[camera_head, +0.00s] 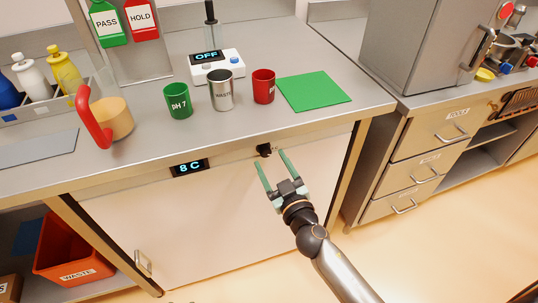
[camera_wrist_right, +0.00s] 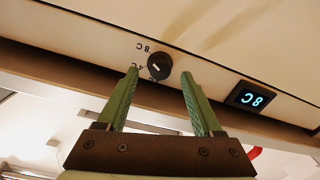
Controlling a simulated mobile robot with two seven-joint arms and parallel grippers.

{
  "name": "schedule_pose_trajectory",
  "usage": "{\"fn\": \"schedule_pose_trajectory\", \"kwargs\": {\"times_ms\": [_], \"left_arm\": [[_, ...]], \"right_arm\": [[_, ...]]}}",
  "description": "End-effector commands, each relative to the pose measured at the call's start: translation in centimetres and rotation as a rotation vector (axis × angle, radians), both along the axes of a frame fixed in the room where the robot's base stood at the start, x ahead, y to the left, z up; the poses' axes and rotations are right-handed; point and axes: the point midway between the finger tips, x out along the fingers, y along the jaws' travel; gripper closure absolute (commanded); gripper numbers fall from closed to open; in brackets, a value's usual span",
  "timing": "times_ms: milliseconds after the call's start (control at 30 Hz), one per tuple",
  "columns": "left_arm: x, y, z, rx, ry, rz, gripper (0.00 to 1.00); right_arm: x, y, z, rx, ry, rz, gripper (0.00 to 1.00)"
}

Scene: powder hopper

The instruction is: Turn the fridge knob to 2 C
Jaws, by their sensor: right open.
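The fridge knob (camera_head: 264,150) is a small black dial on the upper front of the white under-counter fridge (camera_head: 200,225). It also shows in the right wrist view (camera_wrist_right: 160,66), with a pale pointer mark and printed labels beside it, of which "8 C" and "4 C" are partly readable. The dark display (camera_head: 190,167) reads 8 C. My right gripper (camera_head: 272,160) is open, its two green fingers pointing at the knob. In the right wrist view the fingertips (camera_wrist_right: 158,74) lie on either side of the knob; whether they touch it I cannot tell.
The counter edge overhangs just above the knob. On the counter stand a green PH 7 cup (camera_head: 177,101), a metal WASTE cup (camera_head: 221,92), a red cup (camera_head: 263,87) and a green mat (camera_head: 313,91). A drawer cabinet (camera_head: 425,165) stands to the right. The floor in front is clear.

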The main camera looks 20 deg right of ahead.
Motion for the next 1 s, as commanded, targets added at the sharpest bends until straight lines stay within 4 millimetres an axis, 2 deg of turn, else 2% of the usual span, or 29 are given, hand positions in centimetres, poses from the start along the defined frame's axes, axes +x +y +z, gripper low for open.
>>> {"fn": "schedule_pose_trajectory", "kwargs": {"times_ms": [200, 567, 1000], "left_arm": [[0.5, -0.1, 0.5, -0.003, -0.012, 0.0, 0.5], [0.5, -0.2, 0.5, -0.005, -0.012, 0.0, 0.5], [0.1, -0.2, 0.3, -0.005, -0.004, 0.0, 0.5]], "right_arm": [[2.0, 0.1, 0.0, -0.002, -0.001, 0.0, 0.32], [2.3, 0.2, -0.1, -0.001, 0.0, 0.0, 0.32], [2.3, 0.2, 0.0, 0.0, 0.0, 0.0, 0.82]]}}
